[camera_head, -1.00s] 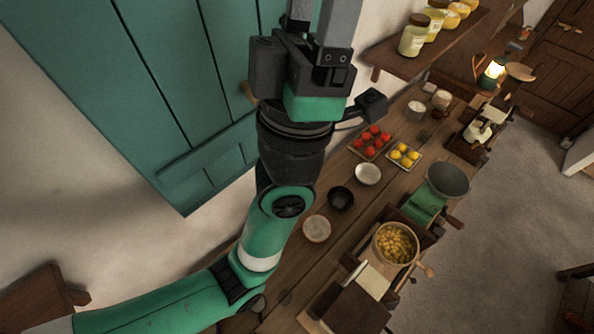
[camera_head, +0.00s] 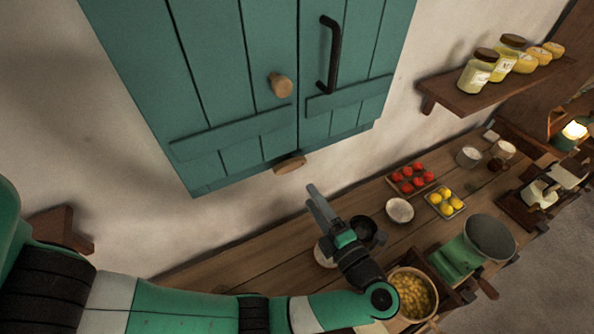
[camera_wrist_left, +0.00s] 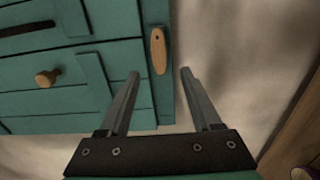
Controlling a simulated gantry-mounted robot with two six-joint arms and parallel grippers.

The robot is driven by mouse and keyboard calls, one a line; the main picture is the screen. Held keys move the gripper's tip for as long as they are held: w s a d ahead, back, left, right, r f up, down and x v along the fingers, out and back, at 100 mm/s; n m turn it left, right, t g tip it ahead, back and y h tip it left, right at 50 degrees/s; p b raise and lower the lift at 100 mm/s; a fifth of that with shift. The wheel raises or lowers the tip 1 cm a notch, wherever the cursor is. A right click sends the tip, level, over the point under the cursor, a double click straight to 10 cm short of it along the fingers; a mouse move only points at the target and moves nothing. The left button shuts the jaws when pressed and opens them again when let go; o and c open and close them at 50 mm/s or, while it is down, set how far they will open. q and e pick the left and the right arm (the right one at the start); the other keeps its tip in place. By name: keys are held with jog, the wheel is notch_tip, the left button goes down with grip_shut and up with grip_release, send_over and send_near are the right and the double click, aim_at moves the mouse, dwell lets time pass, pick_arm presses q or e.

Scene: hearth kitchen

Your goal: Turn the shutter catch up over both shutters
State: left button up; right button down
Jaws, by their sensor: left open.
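Two teal shutters stand closed side by side on the wall. The left shutter (camera_head: 222,75) has a round wooden knob (camera_head: 281,85); the right shutter (camera_head: 362,50) has a black bar handle (camera_head: 330,55). The wooden shutter catch (camera_head: 290,164) lies roughly level along their bottom edge, below the seam. My left gripper (camera_head: 315,192) is open and empty, below and in front of the catch. In the left wrist view the catch (camera_wrist_left: 158,50) shows beyond the gap between the open fingertips (camera_wrist_left: 159,74), apart from them. My right gripper is not in view.
A counter (camera_head: 230,262) below holds bowls, a tray of tomatoes (camera_head: 411,178), a tray of lemons (camera_head: 445,202) and a pot of yellow food (camera_head: 413,294). A shelf with jars (camera_head: 497,92) is at the right. A wooden bracket (camera_head: 62,228) is at the lower left.

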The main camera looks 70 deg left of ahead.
aim_at(292, 168)
pick_arm(q)
jog(key=a, duration=0.3)
jog(key=a+p, duration=0.1)
jog(key=a, duration=0.2)
jog(key=a+p, duration=0.1)
jog(key=a, duration=0.1)
jog(key=shift+s+a+r, duration=0.2)
jog(key=shift+s+a, duration=0.15)
jog(key=shift+a, duration=0.05)
jog(key=shift+a+f, duration=0.1)
jog(key=shift+a, duration=0.45)
grip_shut()
